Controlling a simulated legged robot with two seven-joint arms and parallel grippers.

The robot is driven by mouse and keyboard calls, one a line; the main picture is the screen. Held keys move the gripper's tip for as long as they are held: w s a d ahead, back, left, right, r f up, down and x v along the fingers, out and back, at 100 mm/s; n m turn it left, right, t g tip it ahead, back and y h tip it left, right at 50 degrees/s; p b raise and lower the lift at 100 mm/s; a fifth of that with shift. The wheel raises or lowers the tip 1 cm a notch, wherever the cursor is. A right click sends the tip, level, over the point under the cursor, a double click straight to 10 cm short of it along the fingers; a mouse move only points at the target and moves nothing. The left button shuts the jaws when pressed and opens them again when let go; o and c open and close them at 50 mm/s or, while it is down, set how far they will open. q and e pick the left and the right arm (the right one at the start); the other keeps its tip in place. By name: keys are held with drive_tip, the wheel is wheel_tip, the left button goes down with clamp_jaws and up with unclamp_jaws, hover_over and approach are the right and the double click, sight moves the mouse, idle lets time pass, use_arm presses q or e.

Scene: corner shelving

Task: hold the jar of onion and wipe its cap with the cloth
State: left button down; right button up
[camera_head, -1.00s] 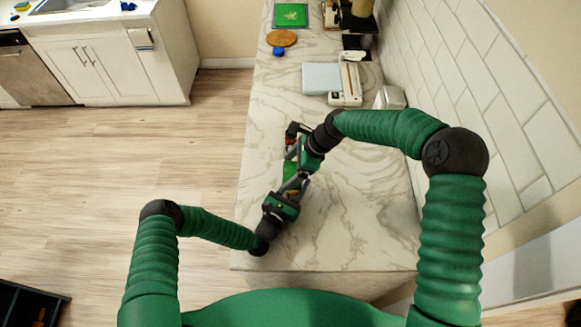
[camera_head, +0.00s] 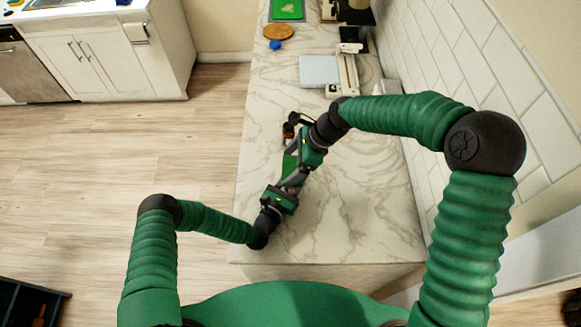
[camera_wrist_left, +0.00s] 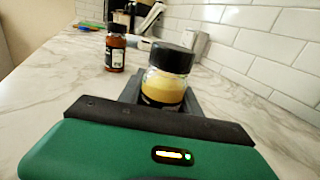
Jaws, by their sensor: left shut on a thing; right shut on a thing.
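The jar of onion (camera_wrist_left: 166,78), with a black cap and pale yellow contents above a dark label, stands upright between the fingers of my left gripper (camera_wrist_left: 165,100) in the left wrist view. My left gripper is shut on it. In the head view my left gripper (camera_head: 293,183) is low over the counter, and the jar is largely hidden there. My right gripper (camera_head: 302,168) is close above it, pointing down, shut. A green patch that looks like the cloth (camera_head: 290,166) shows beside its fingers; the grip on it is mostly hidden. I cannot tell whether it touches the cap.
A second jar (camera_wrist_left: 115,50) with reddish-brown contents and a black cap stands on the marble counter (camera_head: 350,220) beyond the onion jar. A white scale-like device (camera_head: 320,72), a wooden disc (camera_head: 278,32) and a blue item (camera_head: 275,45) lie farther back. A tiled wall bounds the right.

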drive_tip(key=shift+r, duration=1.2)
use_arm(q)
drive_tip(key=c, duration=0.7)
unclamp_jaws()
drive_tip(key=shift+c, duration=0.2)
